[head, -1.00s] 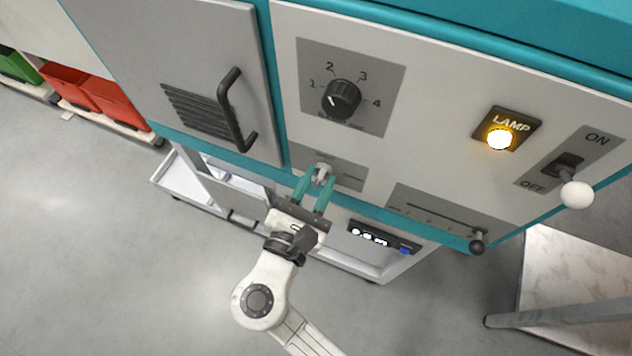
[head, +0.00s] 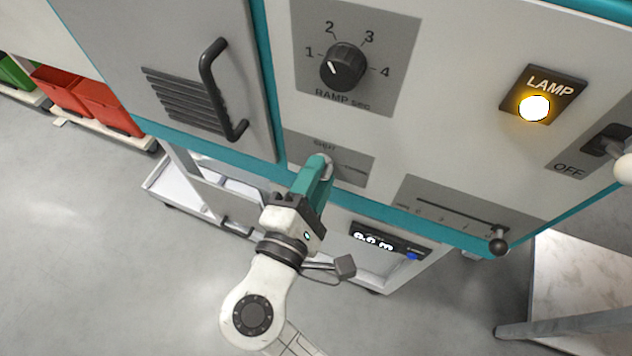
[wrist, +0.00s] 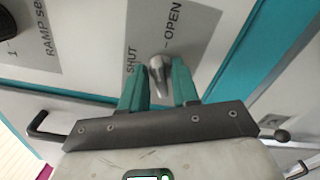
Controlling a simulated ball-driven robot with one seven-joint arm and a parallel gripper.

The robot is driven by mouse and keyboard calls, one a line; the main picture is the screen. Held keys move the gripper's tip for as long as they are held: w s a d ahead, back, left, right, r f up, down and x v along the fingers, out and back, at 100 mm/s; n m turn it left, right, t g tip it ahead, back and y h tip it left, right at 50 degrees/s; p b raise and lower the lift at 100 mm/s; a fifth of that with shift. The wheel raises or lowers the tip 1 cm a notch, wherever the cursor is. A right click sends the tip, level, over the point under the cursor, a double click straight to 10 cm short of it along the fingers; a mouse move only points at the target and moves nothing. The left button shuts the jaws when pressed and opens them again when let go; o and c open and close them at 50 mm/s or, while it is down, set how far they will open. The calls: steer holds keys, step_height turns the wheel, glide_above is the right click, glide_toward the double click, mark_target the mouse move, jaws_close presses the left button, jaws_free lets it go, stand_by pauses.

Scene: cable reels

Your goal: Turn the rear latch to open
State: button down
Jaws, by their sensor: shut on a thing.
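The latch (wrist: 158,68) is a small grey metal lever on a grey plate marked SHUT and OPEN. In the wrist view it sits between the two green fingers of my gripper (wrist: 160,86), which are shut on it. In the head view the latch (head: 328,168) shows only in part beside the fingertips of my gripper (head: 321,168); the near finger covers the rest. The SHUT mark is above the latch there and the OPEN mark is to its right. I cannot tell exactly which mark the lever points at.
A ramp dial (head: 344,67) is above the latch, with a lit lamp (head: 534,107) and a white-knobbed switch (head: 605,143) to the right. A slider knob (head: 498,246) is at lower right. A door handle (head: 220,90) stands out at left.

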steer(key=shift+f+m+b, duration=0.15)
steer(key=shift+m+b, duration=0.75)
steer(key=shift+m, duration=0.25)
steer(key=shift+f+m+b, duration=0.1)
steer(key=shift+m+b, duration=0.75)
steer(key=shift+m, duration=0.3)
steer(key=c, duration=1.2)
jaws_free()
steer(key=shift+r, duration=0.1)
steer(key=shift+o, duration=0.2)
steer(key=shift+s, duration=0.1)
steer(key=v, duration=1)
steer(key=shift+s, duration=0.35)
steer(key=shift+a, duration=0.1)
